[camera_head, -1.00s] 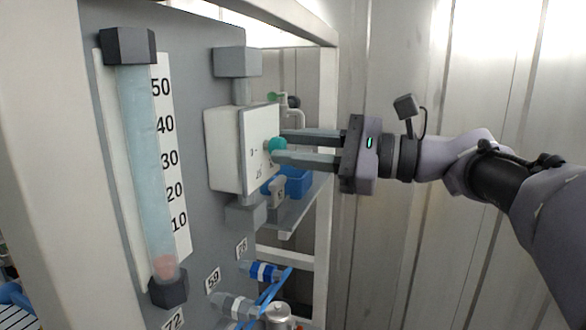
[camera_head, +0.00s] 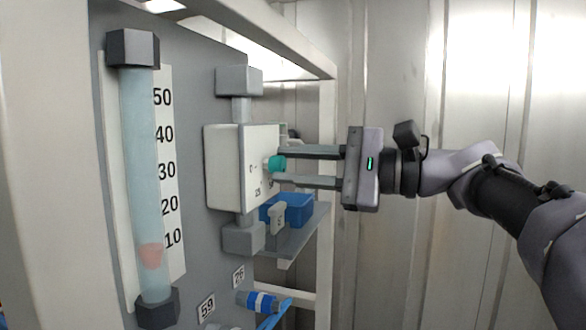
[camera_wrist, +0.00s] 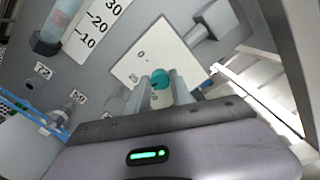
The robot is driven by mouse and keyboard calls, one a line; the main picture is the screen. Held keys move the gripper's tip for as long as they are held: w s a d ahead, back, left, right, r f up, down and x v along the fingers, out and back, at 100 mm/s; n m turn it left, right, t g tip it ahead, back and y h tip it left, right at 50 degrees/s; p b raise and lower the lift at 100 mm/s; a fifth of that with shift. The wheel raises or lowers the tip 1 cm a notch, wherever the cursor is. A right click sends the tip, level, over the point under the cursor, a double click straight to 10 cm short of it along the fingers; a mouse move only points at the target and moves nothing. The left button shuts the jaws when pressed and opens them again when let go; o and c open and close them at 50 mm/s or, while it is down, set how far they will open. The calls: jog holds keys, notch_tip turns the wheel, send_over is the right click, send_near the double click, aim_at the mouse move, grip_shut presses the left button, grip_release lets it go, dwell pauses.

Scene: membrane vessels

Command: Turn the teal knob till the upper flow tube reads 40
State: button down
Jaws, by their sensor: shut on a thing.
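The teal knob (camera_head: 275,163) sits on the front of a white valve box (camera_head: 228,167) with a printed dial. My gripper (camera_head: 280,166) is shut on the knob, a finger on either side. The wrist view also shows the knob (camera_wrist: 160,80) between the fingertips, with a "0" mark on the box face. The flow tube (camera_head: 142,170) at left is pale blue, upright, with dark end caps and a scale (camera_head: 172,190) from 10 to 50. Its reddish float (camera_head: 151,256) sits low, near or slightly below the 10 mark.
The grey panel (camera_head: 205,75) stands inside a pale frame (camera_head: 328,110). Below the box are a blue bin (camera_head: 297,208) on a shelf and a blue-banded fitting (camera_head: 258,301) near number plates. A corrugated metal wall stands behind; the space around my arm looks clear.

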jog(key=c, duration=1.1)
grip_release()
jog(key=b+v, duration=0.1)
jog(key=v, duration=1.6)
jog(key=shift+s+d, duration=0.1)
jog(key=shift+d, duration=0.1)
